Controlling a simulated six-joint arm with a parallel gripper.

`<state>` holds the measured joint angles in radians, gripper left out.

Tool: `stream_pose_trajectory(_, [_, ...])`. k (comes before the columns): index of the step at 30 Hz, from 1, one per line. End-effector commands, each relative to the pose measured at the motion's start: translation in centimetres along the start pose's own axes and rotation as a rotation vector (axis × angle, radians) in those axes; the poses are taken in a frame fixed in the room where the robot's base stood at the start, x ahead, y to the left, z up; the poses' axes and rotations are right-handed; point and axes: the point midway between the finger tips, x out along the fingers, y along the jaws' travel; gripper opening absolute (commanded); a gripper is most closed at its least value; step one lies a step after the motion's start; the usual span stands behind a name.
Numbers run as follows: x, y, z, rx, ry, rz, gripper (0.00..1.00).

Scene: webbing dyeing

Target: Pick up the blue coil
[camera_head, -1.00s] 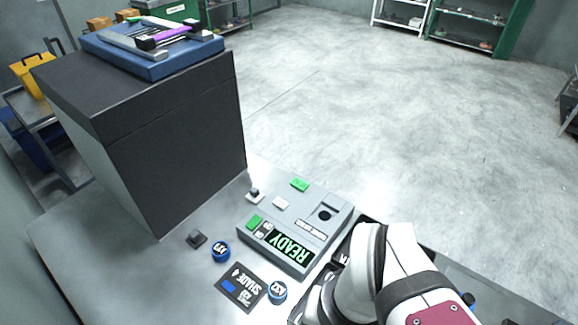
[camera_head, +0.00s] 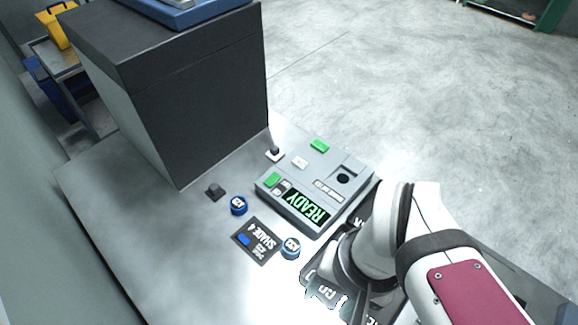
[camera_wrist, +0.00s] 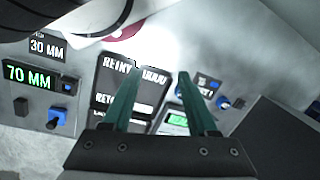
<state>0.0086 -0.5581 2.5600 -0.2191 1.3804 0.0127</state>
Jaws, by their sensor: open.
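Either may be the blue coil; I cannot tell which. In the wrist view, small blue pieces show at the left (camera_wrist: 57,118) and right (camera_wrist: 223,102), too small to identify surely. My gripper (camera_wrist: 160,74) is open and empty, its two teal fingers apart above dark lettered panels. In the head view my arm hides the gripper's fingertips.
A grey device (camera_head: 318,188) with a green READY display stands mid-table. The dark shade card (camera_head: 258,240) lies before it. A tall dark box (camera_head: 200,95) carrying a blue tray (camera_head: 180,12) blocks the far left. Dark lettered panels (camera_wrist: 133,85) lie below the fingers. The table's near left is clear.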

Motion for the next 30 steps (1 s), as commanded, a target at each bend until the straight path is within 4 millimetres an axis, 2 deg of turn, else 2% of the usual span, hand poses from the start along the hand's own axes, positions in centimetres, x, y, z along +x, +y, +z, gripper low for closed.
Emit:
stream_pose_trajectory(6, [0.0,0.0,0.0,0.000,0.000,0.000,0.59])
stream_pose_trajectory(12, [0.0,0.0,0.0,0.000,0.000,0.000,0.93])
stream_pose_trajectory(19, [0.0,0.0,0.0,-0.001,0.000,0.001,0.93])
stream_pose_trajectory(21, [0.1,0.0,-0.1,-0.049,-0.017,0.031,0.93])
stream_pose_trajectory(23, [0.5,0.0,-0.6,-0.179,-0.058,0.115,0.93])
stream_pose_trajectory(26, [2.1,-0.9,-2.6,-0.591,-0.164,0.368,0.93])
stream_pose_trajectory(29, [5.2,-3.9,-5.1,-1.103,-0.274,0.680,0.93])
stream_pose_trajectory(30, [6.8,-5.5,-5.8,-1.302,-0.312,0.806,0.93])
